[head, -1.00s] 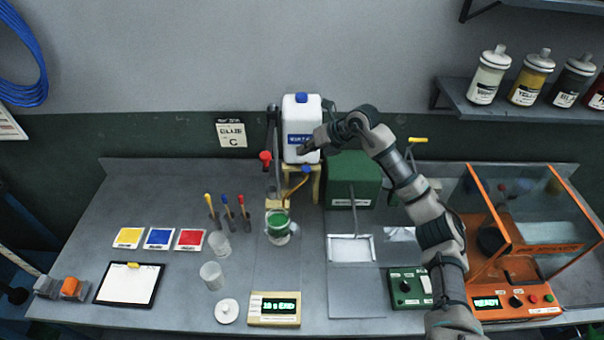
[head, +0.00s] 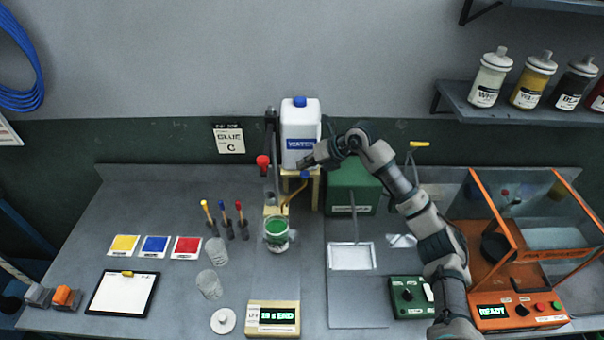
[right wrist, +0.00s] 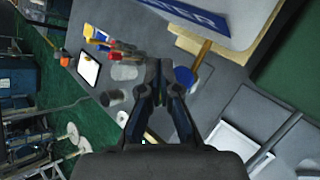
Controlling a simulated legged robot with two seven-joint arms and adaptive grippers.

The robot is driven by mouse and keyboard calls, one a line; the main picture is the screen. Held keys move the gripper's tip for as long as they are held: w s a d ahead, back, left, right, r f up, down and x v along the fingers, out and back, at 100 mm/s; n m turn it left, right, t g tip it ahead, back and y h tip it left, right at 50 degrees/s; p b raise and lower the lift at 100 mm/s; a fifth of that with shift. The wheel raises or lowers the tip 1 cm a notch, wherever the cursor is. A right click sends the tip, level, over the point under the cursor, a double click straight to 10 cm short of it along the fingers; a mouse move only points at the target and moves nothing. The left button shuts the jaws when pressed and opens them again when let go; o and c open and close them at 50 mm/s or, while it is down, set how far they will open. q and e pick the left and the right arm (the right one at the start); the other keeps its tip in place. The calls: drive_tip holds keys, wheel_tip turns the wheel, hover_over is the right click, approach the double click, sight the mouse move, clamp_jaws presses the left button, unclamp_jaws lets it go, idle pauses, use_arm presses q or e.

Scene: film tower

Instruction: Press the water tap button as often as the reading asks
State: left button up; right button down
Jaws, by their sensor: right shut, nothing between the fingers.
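The white water tank (head: 300,130), with a blue cap and a blue WATER label, stands on a wooden stand at the back. Its blue tap button (head: 305,174) sits below the tank front and also shows in the right wrist view (right wrist: 185,79). My right gripper (head: 304,163) is shut and empty, just above the button in the head view. I cannot tell whether it touches. A clear cup with green content (head: 277,234) stands below the tap area. The reading display (head: 274,316) is lit green, with small text ending in END. My left gripper is out of view.
A red-knobbed lever (head: 263,162) stands left of the tank, a green box (head: 352,187) right of it. An orange-framed machine (head: 520,312) reads READY at right.

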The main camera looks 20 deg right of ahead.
drive_tip(key=shift+d+f, duration=0.15)
drive_tip(key=shift+d, duration=0.65)
drive_tip(key=shift+a, duration=0.55)
drive_tip(key=shift+d+f, duration=0.3)
drive_tip(key=shift+d, duration=0.15)
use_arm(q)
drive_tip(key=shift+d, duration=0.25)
use_arm(e)
drive_tip(key=shift+a, duration=0.1)
drive_tip(key=shift+f, duration=0.1)
